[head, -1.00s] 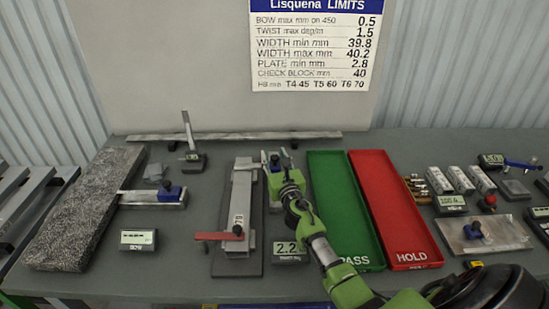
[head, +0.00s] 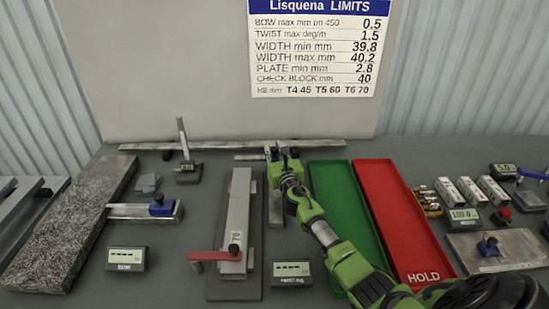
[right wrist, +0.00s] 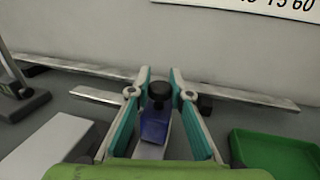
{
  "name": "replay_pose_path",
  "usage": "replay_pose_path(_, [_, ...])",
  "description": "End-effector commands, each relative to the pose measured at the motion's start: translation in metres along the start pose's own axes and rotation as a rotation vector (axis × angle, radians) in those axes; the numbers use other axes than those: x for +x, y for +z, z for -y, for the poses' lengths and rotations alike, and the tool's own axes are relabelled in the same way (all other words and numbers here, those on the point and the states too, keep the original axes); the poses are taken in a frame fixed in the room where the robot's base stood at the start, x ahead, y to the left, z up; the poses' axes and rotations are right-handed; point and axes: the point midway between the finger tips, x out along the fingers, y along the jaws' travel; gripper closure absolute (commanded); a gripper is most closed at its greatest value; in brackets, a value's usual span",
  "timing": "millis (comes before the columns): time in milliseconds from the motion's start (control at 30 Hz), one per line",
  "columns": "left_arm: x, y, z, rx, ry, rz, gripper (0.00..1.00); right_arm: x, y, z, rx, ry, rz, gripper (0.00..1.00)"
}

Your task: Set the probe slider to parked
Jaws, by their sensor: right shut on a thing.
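The probe slider is a blue block (right wrist: 155,130) with a black knob (right wrist: 159,92) in the right wrist view. It sits on a narrow pale metal rail (right wrist: 148,151). My right gripper (right wrist: 160,84) has its two fingers on either side of the knob and is shut on it. In the head view my right gripper (head: 273,152) is at the far end of the rail (head: 276,212), beyond the twist readout (head: 291,272), which shows dashes. The gripper partly hides the slider there. My left gripper is out of view.
A grey section with a red-handled clamp (head: 215,256) lies left of the rail. The green tray (head: 345,205) and red HOLD tray (head: 405,220) lie right, partly under my arm. A long straightedge (head: 220,145) and a short bar (head: 250,157) lie behind.

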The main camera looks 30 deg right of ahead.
Motion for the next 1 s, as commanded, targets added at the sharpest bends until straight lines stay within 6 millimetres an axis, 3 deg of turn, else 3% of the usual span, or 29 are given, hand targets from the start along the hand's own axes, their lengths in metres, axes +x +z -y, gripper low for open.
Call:
replay_pose_path(100, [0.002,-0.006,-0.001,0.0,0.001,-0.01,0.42,0.003,-0.003,0.004,-0.001,-0.006,-0.006,1.0])
replay_pose_path(333, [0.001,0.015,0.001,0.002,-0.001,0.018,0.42,0.003,-0.002,0.004,-0.001,-0.007,-0.004,1.0])
replay_pose_path(367, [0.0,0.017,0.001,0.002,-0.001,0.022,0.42,0.003,-0.002,0.004,-0.001,-0.007,-0.004,0.76])
replay_pose_path(400, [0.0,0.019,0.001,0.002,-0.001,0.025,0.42,0.003,-0.002,0.004,-0.001,-0.007,-0.004,0.66])
replay_pose_path(433, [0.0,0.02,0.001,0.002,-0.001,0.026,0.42,0.003,-0.002,0.004,-0.001,-0.007,-0.004,0.63])
replay_pose_path(800, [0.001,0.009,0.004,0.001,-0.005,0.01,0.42,0.001,-0.003,0.003,-0.001,-0.006,-0.005,0.63])
replay_pose_path(1000, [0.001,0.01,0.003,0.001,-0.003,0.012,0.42,-0.017,-0.003,0.004,-0.004,-0.006,-0.003,0.63])
